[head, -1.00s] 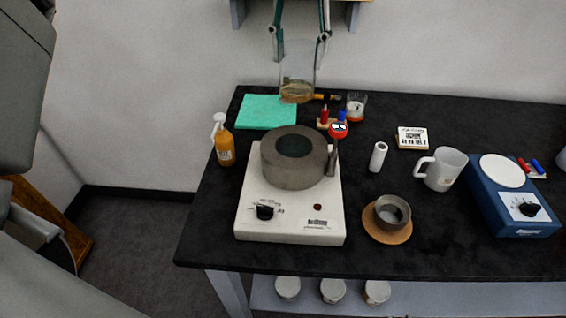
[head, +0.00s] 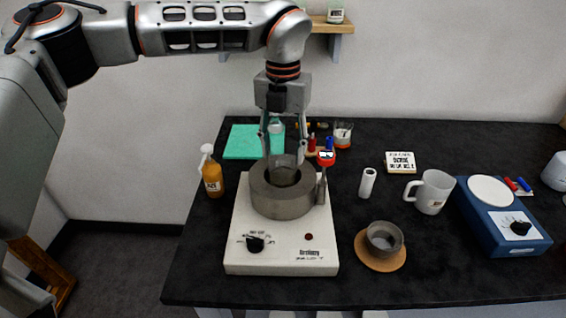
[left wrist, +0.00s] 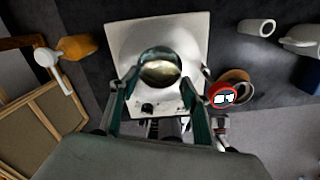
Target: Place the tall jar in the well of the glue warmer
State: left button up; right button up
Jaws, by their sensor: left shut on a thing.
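My left gripper (head: 284,156) is shut on the tall jar (head: 284,172), a clear glass jar with a brownish-gold content. The jar is upright over the grey ring-shaped well of the glue warmer (head: 283,204), and its lower part overlaps the well's opening. I cannot tell how far down it is, or whether it touches the bottom. The left wrist view shows the jar (left wrist: 160,68) from above between the fingers, hiding the well opening. The warmer has a white base with a black knob. My right gripper is not in view.
A thermometer-like red gauge (head: 327,157) on a post stands close to the well's right side. An orange bottle (head: 212,178) is at the left. A small pot (head: 384,237) on a cork mat, a white mug (head: 431,192) and a blue device (head: 503,222) are to the right.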

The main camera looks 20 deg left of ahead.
pick_arm(q)
jog(key=shift+f, duration=2.1)
jog(key=shift+f, duration=0.15)
jog(key=o, duration=1.5)
notch_tip(320, 180, up, 12)
jog(key=shift+r, duration=0.2)
jog(key=shift+s+f, duration=0.1)
